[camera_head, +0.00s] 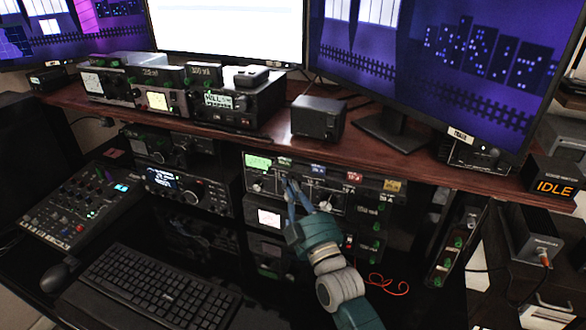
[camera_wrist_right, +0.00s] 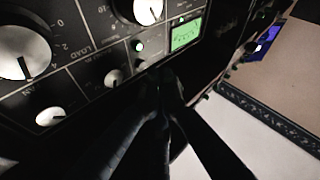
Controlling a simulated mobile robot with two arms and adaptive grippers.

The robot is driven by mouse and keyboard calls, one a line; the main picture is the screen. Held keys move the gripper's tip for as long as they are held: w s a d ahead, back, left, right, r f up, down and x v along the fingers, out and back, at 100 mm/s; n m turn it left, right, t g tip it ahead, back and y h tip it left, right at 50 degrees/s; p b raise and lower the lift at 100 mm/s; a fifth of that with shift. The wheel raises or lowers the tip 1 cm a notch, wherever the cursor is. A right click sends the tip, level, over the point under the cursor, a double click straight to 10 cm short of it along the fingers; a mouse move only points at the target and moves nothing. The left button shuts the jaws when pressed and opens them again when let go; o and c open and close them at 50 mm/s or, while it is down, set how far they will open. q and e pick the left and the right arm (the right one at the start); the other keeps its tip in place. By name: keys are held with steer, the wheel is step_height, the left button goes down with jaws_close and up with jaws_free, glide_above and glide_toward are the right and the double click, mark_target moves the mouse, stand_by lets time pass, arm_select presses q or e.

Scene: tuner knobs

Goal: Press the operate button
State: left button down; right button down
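The tuner panel (camera_head: 326,190) is a wide grey front with knobs, a green display and small coloured labels, under the wooden shelf. My right gripper (camera_head: 291,184) is at the panel's left-middle part, its slim fingers pointing at it. In the right wrist view its dark fingers (camera_wrist_right: 164,88) come together at the tips, with nothing visible held, close to the panel's lower edge. I cannot make out which control is the operate button; contact is unclear. My left gripper is not in view.
White-faced knobs (camera_wrist_right: 24,52) lie left of the fingertips. An amber IDLE sign (camera_head: 555,187) stands at the shelf's right end. A keyboard (camera_head: 150,285), mixer (camera_head: 82,205) and red cable (camera_head: 385,284) are on the desk. The shelf edge overhangs the panel.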

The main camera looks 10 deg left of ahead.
steer(key=shift+w, duration=0.1)
steer(key=shift+w+d, duration=0.1)
steer(key=shift+w, duration=0.25)
steer(key=shift+w+b, duration=0.3)
stand_by(0.6)
stand_by(0.3)
steer(key=shift+s+p, duration=0.6)
steer(key=shift+s, duration=0.15)
